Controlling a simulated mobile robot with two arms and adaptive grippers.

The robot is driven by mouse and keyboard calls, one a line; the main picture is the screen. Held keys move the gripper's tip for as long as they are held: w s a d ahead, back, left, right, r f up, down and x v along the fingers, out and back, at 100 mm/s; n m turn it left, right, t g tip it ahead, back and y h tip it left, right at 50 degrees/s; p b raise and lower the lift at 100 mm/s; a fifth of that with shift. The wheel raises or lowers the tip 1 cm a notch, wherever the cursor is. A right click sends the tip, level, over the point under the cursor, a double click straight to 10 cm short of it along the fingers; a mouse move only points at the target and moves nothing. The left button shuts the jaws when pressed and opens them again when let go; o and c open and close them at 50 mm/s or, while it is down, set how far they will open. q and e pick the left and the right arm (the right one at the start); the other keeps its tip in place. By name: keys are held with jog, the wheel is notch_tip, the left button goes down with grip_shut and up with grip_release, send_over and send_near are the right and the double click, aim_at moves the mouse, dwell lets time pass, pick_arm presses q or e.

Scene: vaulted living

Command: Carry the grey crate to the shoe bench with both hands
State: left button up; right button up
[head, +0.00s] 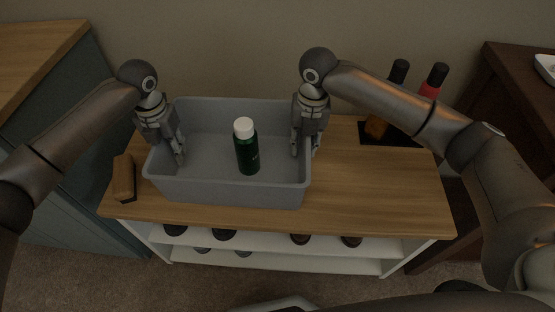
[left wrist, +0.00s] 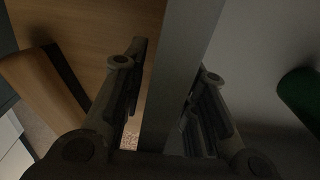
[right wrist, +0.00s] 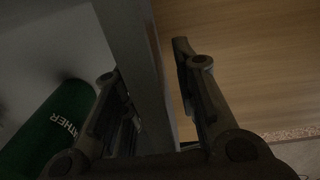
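The grey crate (head: 235,191) stands on the wooden top of the shoe bench (head: 380,200), towards its left side. A dark green bottle with a white cap (head: 247,150) stands upright inside it. My left gripper (head: 175,155) is at the crate's left wall; in the left wrist view its open fingers straddle that wall (left wrist: 182,70), with gaps visible. My right gripper (head: 304,150) is at the right wall; in the right wrist view its open fingers straddle that wall (right wrist: 138,60). The gripper fingers partly hide both walls.
A brown brush (head: 123,178) lies left of the crate. A dark tray (head: 385,138) with bottles is at the back right. Shoes sit on the shelves below. A blue-grey cabinet (head: 75,120) is at left, a dark wooden one (head: 500,90) at right. The bench's right front is clear.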

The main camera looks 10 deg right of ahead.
pick_arm(q)
notch_tip(320, 180, up, 12)
jog(key=shift+f, duration=0.15)
pick_arm(e)
notch_tip(320, 180, up, 12)
jog(key=shift+d, duration=0.25)
dwell(0.6)
